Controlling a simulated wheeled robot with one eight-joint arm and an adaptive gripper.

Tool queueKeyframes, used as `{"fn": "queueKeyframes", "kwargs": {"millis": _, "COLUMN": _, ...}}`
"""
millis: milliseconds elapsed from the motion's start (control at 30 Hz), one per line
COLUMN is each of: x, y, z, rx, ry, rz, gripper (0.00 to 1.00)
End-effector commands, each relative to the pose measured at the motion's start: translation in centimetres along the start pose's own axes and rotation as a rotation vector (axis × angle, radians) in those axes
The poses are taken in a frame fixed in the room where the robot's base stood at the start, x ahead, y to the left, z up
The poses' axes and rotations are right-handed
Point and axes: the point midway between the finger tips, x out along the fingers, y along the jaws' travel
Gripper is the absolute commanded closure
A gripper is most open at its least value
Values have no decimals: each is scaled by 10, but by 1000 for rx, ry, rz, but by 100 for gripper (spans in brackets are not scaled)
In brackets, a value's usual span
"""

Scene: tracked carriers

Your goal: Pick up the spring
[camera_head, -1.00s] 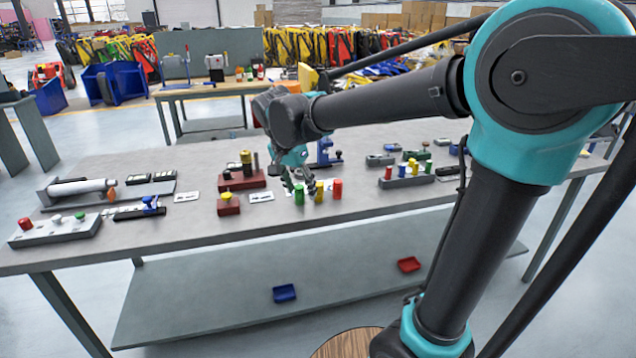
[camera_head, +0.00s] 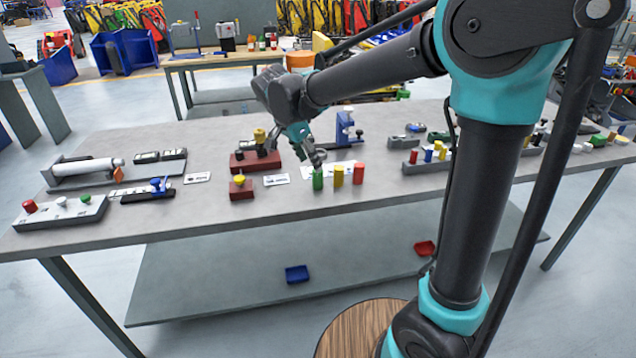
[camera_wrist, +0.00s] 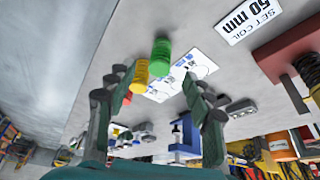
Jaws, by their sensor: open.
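Three small upright cylinders stand in a row on the workbench: green (camera_head: 318,178), yellow (camera_head: 339,176) and red (camera_head: 359,174). In the wrist view the green one (camera_wrist: 160,58) and the yellow one (camera_wrist: 140,78) look ribbed like coil springs; the red one is mostly hidden by a finger. A dark coil (camera_wrist: 308,68) also shows on a red block at the right. I cannot tell which is the task's spring. My gripper (camera_head: 317,157) is just above and behind the green cylinder. In the wrist view its fingers (camera_wrist: 156,84) are spread, with nothing gripped.
A white printed card (camera_wrist: 188,72) lies by the cylinders. Red fixtures (camera_head: 241,189) stand left, a blue stand (camera_head: 346,130) behind, and a grey block with coloured pegs (camera_head: 428,161) right. The bench's front strip is clear. A blue tray (camera_head: 297,274) sits on the lower shelf.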

Motion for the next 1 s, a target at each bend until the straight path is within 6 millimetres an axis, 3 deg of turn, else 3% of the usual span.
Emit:
{"fn": "queueKeyframes", "kwargs": {"millis": 267, "x": 22, "y": 0, "z": 0, "rx": 0, "ry": 0, "rz": 1, "gripper": 48}}
{"fn": "queueKeyframes", "kwargs": {"millis": 600, "x": 65, "y": -2, "z": 0, "rx": 1, "ry": 0, "rz": 0, "gripper": 48}}
{"fn": "queueKeyframes", "kwargs": {"millis": 900, "x": 70, "y": -2, "z": 1, "rx": -1, "ry": 0, "rz": 0, "gripper": 48}}
{"fn": "queueKeyframes", "kwargs": {"millis": 1000, "x": 70, "y": -2, "z": 1, "rx": -1, "ry": 0, "rz": 0, "gripper": 58}}
